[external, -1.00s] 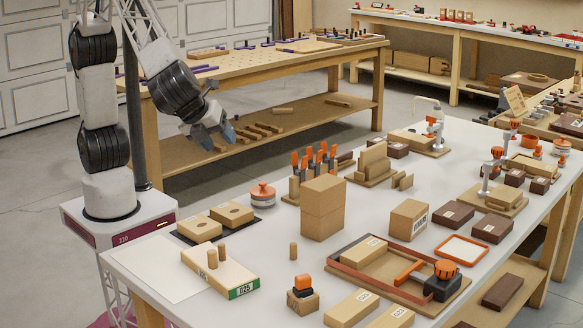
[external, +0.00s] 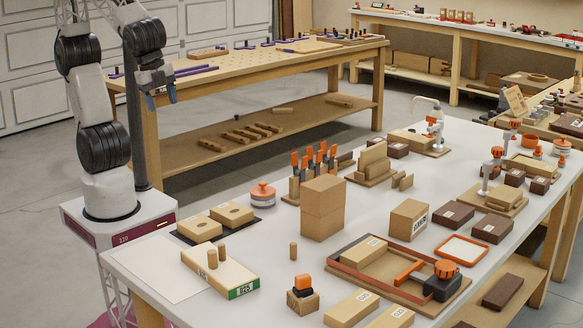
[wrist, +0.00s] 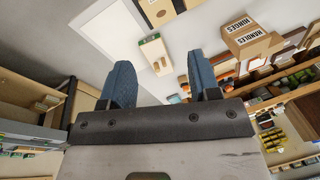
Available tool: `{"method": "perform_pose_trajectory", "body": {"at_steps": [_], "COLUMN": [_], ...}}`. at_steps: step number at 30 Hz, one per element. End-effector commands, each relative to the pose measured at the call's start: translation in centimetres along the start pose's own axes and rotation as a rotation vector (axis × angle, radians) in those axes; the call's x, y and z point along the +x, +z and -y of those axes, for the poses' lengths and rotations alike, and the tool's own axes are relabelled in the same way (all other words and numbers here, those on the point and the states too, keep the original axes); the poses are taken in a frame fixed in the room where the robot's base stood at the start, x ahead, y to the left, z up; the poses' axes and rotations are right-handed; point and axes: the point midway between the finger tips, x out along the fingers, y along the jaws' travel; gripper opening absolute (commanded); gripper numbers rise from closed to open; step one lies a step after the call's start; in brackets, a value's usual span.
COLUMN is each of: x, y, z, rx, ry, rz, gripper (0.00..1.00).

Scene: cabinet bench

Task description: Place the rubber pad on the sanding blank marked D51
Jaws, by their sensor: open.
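My gripper (external: 160,98) is raised high at the left, beyond the bench's far edge, pointing down. Its two blue fingers are apart with nothing between them, as the wrist view also shows (wrist: 160,82). Pale wooden blanks with small labels lie at the front of the bench, one near the middle (external: 351,308) and one to its right (external: 391,318). Another labelled blank (external: 364,250) lies inside a clamping frame. I cannot read surely which is D51. I cannot pick out the rubber pad with certainty; a thin dark mat (external: 184,238) lies under two holed wooden blocks.
A block with two pegs (external: 220,273) and a white sheet (external: 150,264) lie at the bench's left end. A tall wooden box stack (external: 322,208), orange-handled tools (external: 314,160) and the clamping frame (external: 400,285) stand farther right. Air around my gripper is clear.

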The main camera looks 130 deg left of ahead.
Motion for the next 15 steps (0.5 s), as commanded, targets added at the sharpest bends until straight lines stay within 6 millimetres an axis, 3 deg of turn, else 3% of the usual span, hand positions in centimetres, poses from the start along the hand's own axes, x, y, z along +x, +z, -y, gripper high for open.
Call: {"method": "perform_pose_trajectory", "body": {"at_steps": [6, 15], "x": [-0.5, -0.5], "y": [4.4, 7.1], "z": [-1.8, -3.2], "rx": [-0.154, -0.264], "ry": [0.08, 0.142], "rz": [-0.069, -0.115], "gripper": [0.56, 0.56]}}
